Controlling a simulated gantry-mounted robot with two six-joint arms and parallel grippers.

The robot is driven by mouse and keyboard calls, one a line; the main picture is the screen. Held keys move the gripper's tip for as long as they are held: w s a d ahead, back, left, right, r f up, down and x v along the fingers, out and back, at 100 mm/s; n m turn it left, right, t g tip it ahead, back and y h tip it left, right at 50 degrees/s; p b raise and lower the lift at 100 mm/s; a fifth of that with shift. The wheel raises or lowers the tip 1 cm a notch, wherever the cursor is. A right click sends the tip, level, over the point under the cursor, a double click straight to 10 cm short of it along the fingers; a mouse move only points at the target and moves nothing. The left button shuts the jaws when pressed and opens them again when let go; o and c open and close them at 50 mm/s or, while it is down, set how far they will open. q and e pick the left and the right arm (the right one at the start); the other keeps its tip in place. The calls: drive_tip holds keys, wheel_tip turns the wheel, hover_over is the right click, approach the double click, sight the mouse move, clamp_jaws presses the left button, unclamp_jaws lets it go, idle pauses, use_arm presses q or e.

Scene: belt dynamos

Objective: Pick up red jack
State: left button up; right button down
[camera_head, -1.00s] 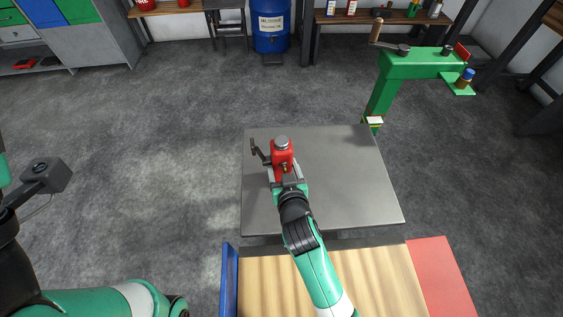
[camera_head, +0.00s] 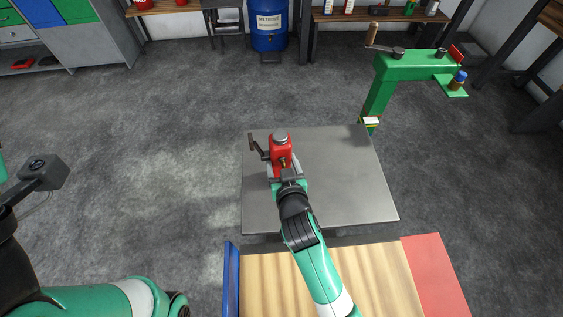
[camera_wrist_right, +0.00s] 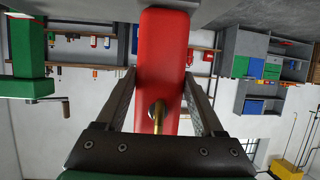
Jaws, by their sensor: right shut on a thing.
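The red jack (camera_head: 281,150) stands upright on the grey table (camera_head: 340,180), near its left side. It has a silver round top and a dark crank handle (camera_head: 254,145) sticking out to the left. My right gripper (camera_head: 287,176) reaches it from the front and is shut on its body. In the right wrist view the red body (camera_wrist_right: 164,70) sits between the two fingers of the right gripper (camera_wrist_right: 160,95), with a brass part facing the palm. The left arm shows at the left edge of the head view, but its fingers are not in view.
A green crank stand (camera_head: 415,68) is behind the table to the right. A wooden surface (camera_head: 380,275) with a blue edge (camera_head: 231,280) and a red panel (camera_head: 436,275) lies in front. The table's right part is bare. A blue barrel (camera_head: 269,25) stands at the back.

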drive_tip(key=s+r+p, duration=0.4)
drive_tip(key=r, duration=0.1)
drive_tip(key=s+r+p, duration=0.2)
drive_tip(key=shift+a+r, duration=0.2)
drive_tip(key=shift+r, duration=0.1)
drive_tip(key=p+v, duration=0.6)
drive_tip(key=v, duration=0.2)
drive_tip(key=shift+a+f, duration=0.4)
drive_tip(key=shift+a, duration=0.15)
drive_tip(key=shift+f, duration=0.1)
